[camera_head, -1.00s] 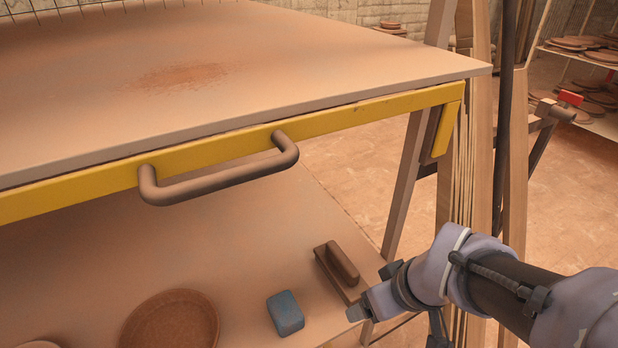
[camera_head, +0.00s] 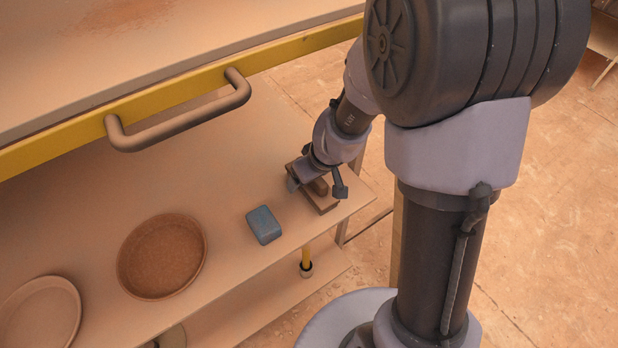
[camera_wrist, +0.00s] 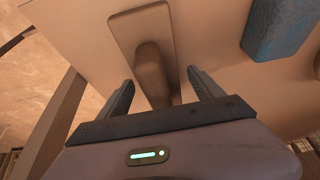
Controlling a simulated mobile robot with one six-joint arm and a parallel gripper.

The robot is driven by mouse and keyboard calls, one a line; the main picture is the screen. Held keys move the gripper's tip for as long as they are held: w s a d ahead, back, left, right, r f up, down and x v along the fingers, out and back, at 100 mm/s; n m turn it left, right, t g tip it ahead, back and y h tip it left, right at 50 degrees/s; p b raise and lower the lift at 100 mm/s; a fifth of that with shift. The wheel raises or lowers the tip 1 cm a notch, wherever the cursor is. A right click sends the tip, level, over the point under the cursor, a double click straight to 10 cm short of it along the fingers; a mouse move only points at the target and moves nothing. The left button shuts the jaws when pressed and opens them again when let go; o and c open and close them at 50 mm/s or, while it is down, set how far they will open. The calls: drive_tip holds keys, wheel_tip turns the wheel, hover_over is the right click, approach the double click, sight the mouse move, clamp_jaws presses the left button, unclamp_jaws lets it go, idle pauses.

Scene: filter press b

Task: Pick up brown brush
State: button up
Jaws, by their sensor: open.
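The brown brush (camera_head: 325,202) lies on the lower shelf (camera_head: 230,170) near its right end, partly hidden by my gripper in the head view. It has a flat rectangular base and a raised handle. In the wrist view the brush (camera_wrist: 150,58) lies straight ahead, its handle reaching back between the two fingers. My gripper (camera_wrist: 158,84) is open, with one finger on each side of the handle and a gap to each. In the head view my gripper (camera_head: 314,188) is over the brush. I cannot tell whether it touches the brush.
A blue-grey block (camera_head: 264,225) lies just left of the brush, also in the wrist view (camera_wrist: 281,25). A brown round dish (camera_head: 162,256) and a paler dish (camera_head: 40,318) stand further left. A yellow-edged tabletop with a handle (camera_head: 180,118) overhangs the shelf.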

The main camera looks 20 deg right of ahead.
drive_tip(key=shift+w+f, duration=0.1)
drive_tip(key=shift+f, duration=0.25)
drive_tip(key=shift+r, duration=0.15)
drive_tip(key=c, duration=1.6)
drive_tip(key=shift+r, duration=0.15)
